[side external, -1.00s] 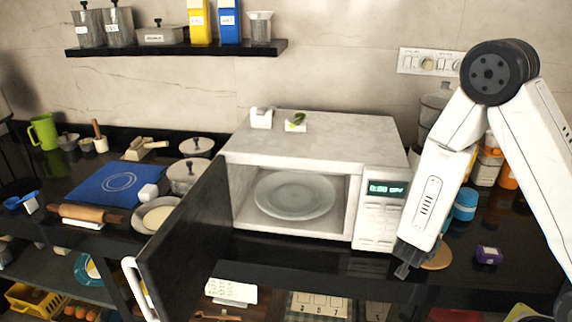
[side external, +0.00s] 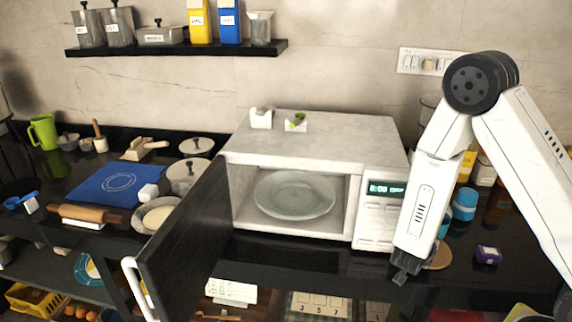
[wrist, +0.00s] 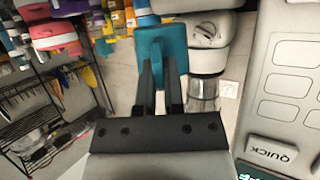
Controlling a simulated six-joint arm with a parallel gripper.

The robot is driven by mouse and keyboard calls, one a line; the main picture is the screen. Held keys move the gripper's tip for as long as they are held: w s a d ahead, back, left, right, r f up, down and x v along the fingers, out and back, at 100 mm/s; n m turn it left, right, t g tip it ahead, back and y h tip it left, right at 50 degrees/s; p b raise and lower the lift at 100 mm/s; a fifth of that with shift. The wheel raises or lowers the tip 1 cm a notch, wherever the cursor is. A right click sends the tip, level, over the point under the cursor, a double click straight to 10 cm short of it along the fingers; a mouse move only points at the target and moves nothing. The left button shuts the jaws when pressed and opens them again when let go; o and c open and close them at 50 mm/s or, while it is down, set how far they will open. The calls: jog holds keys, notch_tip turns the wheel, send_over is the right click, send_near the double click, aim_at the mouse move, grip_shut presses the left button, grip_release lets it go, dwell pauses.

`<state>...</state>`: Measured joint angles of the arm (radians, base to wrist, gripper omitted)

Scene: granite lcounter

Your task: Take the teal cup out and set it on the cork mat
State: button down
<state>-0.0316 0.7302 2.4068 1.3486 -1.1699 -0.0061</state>
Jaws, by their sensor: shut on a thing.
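My gripper (wrist: 160,88) is shut on the teal cup (wrist: 162,42), which shows between and beyond the fingertips in the wrist view. In the side view my gripper (side external: 402,272) hangs low in front of the microwave's control panel, at the counter's front edge. The cup cannot be made out there. The cork mat (side external: 440,257) is a round tan disc on the counter, just right of my gripper and partly hidden by my arm. The microwave (side external: 318,136) stands with its dark door (side external: 185,245) swung open. Inside is a clear glass plate (side external: 294,196) with nothing on it.
A blue jar (side external: 465,204) and a small purple box (side external: 488,255) stand right of the mat. More jars are behind my arm. The open door juts over the counter's front edge. Pots (side external: 187,176), a blue mat (side external: 118,184) and a rolling pin (side external: 90,215) lie to the left.

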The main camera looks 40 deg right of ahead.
jog(key=shift+f, duration=2.8)
jog(key=c, duration=0.7)
grip_release()
jog(key=shift+o, duration=0.2)
jog(key=shift+a+r, duration=0.1)
jog(key=shift+a, duration=0.05)
jog(key=v, duration=0.7)
jog(key=shift+a, duration=0.2)
jog(key=shift+s+r, duration=0.1)
